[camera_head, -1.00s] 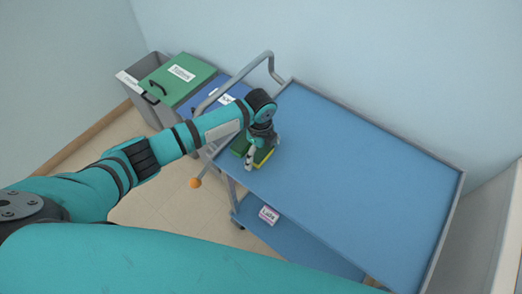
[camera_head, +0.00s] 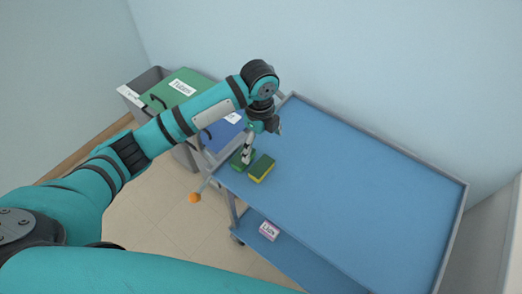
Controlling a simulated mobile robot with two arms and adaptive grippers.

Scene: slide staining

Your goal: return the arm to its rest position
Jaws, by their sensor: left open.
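My left arm (camera_head: 150,140) reaches in from the left over the near left corner of a blue cart. My left gripper (camera_head: 247,157) points down above the cart top, open, with no object seen between its fingers. Its fingertips show in front of a green block (camera_head: 236,160); whether they touch it I cannot tell. Beside it on the right lies a green and yellow sponge (camera_head: 262,169), apart from the gripper. My right gripper is not in view.
The blue cart (camera_head: 360,185) has a raised rim and a mostly bare top. A small labelled box (camera_head: 269,230) lies on its lower shelf. Bins with a green lid (camera_head: 185,90) and a blue lid (camera_head: 222,134) stand behind left. An orange ball (camera_head: 194,198) sticks out at the cart's left.

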